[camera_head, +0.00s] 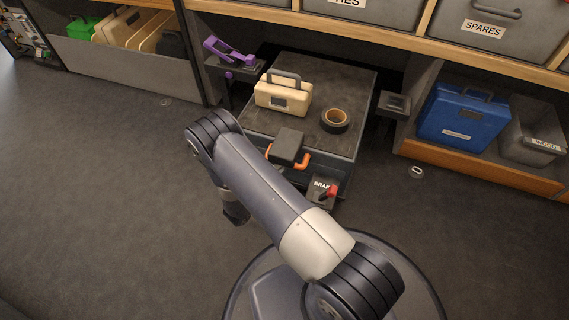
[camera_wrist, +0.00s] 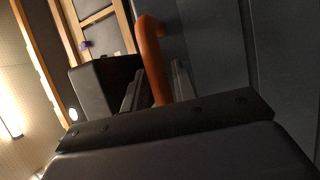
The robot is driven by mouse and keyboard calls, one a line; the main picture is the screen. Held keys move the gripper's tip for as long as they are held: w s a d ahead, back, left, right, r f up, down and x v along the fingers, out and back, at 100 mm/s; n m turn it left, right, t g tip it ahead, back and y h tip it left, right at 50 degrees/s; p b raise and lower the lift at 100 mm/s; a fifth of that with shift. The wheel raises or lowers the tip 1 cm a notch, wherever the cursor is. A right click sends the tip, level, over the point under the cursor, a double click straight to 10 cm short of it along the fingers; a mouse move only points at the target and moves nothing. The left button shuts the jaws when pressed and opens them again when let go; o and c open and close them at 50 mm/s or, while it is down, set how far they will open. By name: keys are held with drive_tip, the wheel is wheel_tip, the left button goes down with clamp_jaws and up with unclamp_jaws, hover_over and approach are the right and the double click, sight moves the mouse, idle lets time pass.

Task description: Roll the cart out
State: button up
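The cart (camera_head: 350,88) is a low dark box standing in the bay under the shelving. Its orange handle (camera_head: 303,161) is on the front, partly hidden behind a dark block (camera_head: 288,146). A red brake lever (camera_head: 332,191) with a partly hidden label reading "BRAK" sits at the front right. My gripper (camera_wrist: 159,88) shows in the wrist view, its fingers close together on either side of the orange handle (camera_wrist: 152,55). It appears shut on the handle.
A beige toolbox (camera_head: 283,97) and a black tape roll (camera_head: 335,121) rest on the cart top. A purple tool (camera_head: 228,52) on a bracket is left of the cart; a dark bracket (camera_head: 394,104) is close right. Open floor (camera_head: 100,210) lies left.

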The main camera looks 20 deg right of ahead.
drive_tip(key=shift+c, duration=0.6)
clamp_jaws()
drive_tip(key=w+d, duration=0.2)
drive_tip(key=w, duration=0.1)
drive_tip(key=shift+w+d, duration=0.3)
drive_tip(key=shift+o, duration=0.6)
unclamp_jaws()
drive_tip(key=shift+a, duration=0.1)
